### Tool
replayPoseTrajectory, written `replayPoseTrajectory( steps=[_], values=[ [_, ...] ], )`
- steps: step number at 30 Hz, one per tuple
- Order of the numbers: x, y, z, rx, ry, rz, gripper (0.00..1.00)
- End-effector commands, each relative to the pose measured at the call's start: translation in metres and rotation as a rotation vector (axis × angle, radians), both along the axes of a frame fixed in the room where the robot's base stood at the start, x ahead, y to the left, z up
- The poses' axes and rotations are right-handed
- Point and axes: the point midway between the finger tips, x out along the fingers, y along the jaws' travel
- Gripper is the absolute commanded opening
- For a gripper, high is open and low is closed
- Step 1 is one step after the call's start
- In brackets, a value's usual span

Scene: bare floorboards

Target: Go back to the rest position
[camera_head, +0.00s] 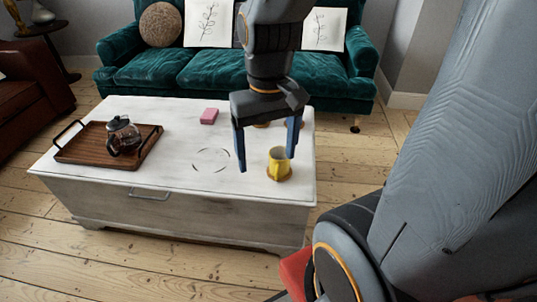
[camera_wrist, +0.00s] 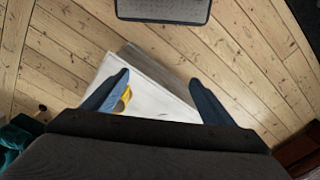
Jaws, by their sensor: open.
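My gripper (camera_head: 266,152) is open and empty, pointing down above the right part of the white chest table (camera_head: 110,180). Its two blue fingers are spread wide in the wrist view (camera_wrist: 163,92). In the wrist view the mug (camera_wrist: 122,101) is partly hidden behind one finger. I see nothing between the fingers.
A wooden tray (camera_head: 72,153) with a glass coffee pot (camera_head: 122,136) is on the table's left. A pink sponge (camera_head: 209,116) lies near the back. More coasters are partly hidden behind my gripper. A green sofa (camera_head: 150,72) stands behind; floorboards (camera_head: 60,245) in front are clear.

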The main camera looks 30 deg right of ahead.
Motion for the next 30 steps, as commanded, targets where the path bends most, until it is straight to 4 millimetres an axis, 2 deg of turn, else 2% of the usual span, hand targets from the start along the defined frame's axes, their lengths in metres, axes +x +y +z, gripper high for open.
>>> replayPoseTrajectory(
  steps=[4,14,24,30],
  values=[
    [-0.014,0.004,0.003,0.001,0.000,0.012,0.78],
    [-0.015,0.004,0.004,0.001,0.001,0.012,0.78],
    [-0.022,0.014,0.041,-0.006,0.006,0.047,0.78],
    [-0.025,0.016,0.056,-0.010,0.006,0.067,0.78]
  ],
)
